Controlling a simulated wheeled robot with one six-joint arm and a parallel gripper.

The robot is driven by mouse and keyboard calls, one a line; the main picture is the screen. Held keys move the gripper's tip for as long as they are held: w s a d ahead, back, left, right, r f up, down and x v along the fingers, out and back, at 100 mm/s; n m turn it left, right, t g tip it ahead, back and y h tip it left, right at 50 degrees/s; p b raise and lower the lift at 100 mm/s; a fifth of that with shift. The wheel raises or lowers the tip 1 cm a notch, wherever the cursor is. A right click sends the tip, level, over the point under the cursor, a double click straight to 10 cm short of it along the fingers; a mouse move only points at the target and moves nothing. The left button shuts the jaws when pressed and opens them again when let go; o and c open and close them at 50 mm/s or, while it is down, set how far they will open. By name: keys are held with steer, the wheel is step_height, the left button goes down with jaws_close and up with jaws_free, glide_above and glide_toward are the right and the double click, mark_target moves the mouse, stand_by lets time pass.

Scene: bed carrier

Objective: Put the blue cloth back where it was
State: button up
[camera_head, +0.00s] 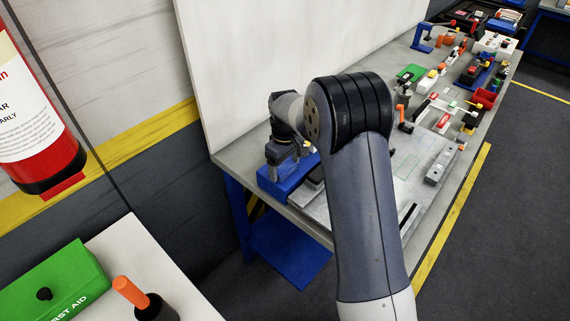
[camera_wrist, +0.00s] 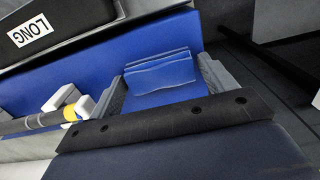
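The blue cloth (camera_wrist: 162,72) shows in the wrist view as a folded, lighter blue piece with layered edges. It lies between the two grey fingers of my gripper (camera_wrist: 165,82), which stand wide apart. The cloth spans nearly the whole gap, but I cannot tell whether the fingers press on it. The blue below it, toward the dark bar of my gripper, is hard to separate from the cloth. In the head view my gripper (camera_head: 284,158) points down over a blue tray (camera_head: 283,183) at the near left corner of the workbench. The cloth cannot be made out there.
A green first aid box (camera_head: 52,284) and a fire extinguisher (camera_head: 35,120) are left.

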mark_target(290, 165)
steer(key=shift+o, duration=0.9)
steer(key=shift+r, duration=0.25)
step_height(290, 165, up, 12)
steer(key=b, duration=0.1)
steer(key=shift+w+d+f, duration=0.1)
steer(key=shift+w+d, duration=0.05)
steer(key=shift+d, duration=0.6)
